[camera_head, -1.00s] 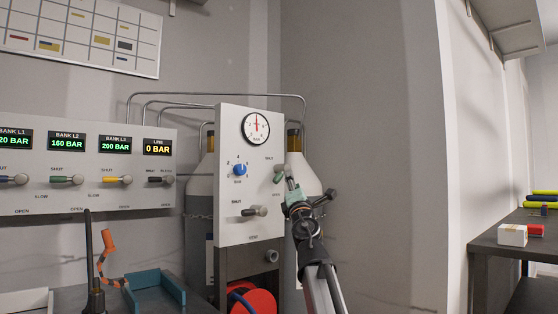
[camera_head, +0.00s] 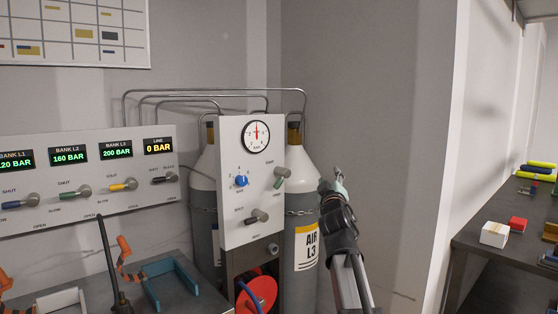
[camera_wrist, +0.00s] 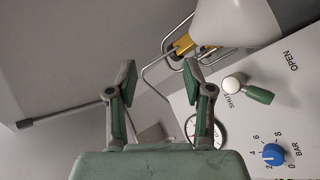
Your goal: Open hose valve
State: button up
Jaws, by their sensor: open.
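The gauge panel (camera_head: 232,215) carries a green-handled lever valve (camera_head: 280,178) at its right, below a SHUT label. Its handle slants down and left from its pale round hub. In the wrist view the green lever (camera_wrist: 258,95) lies to the right of my fingers, beside SHUT and OPEN lettering. My gripper (camera_head: 335,180) is to the right of the panel, apart from the lever. In the wrist view my gripper (camera_wrist: 160,82) is open, with nothing between its fingers.
A blue BAR knob (camera_head: 241,181) and a black-handled lever (camera_head: 258,216) share the panel. Gas cylinders (camera_head: 303,190) stand behind it, with metal pipes above. A bank panel (camera_head: 90,185) with several levers is at left. A dark bench (camera_head: 495,245) is at right.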

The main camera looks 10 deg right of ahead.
jog(key=s+m+p, duration=0.1)
jog(key=m+p, duration=0.1)
jog(key=m+g+y+p, duration=0.3)
jog(key=m+y+p, duration=0.4)
jog(key=m+y, duration=0.3)
send_near(281, 184)
jog(key=p+x, duration=0.3)
jog(key=x, duration=0.8)
jog(key=shift+w+a+r, duration=0.1)
jog(key=shift+a, duration=0.05)
grip_shut()
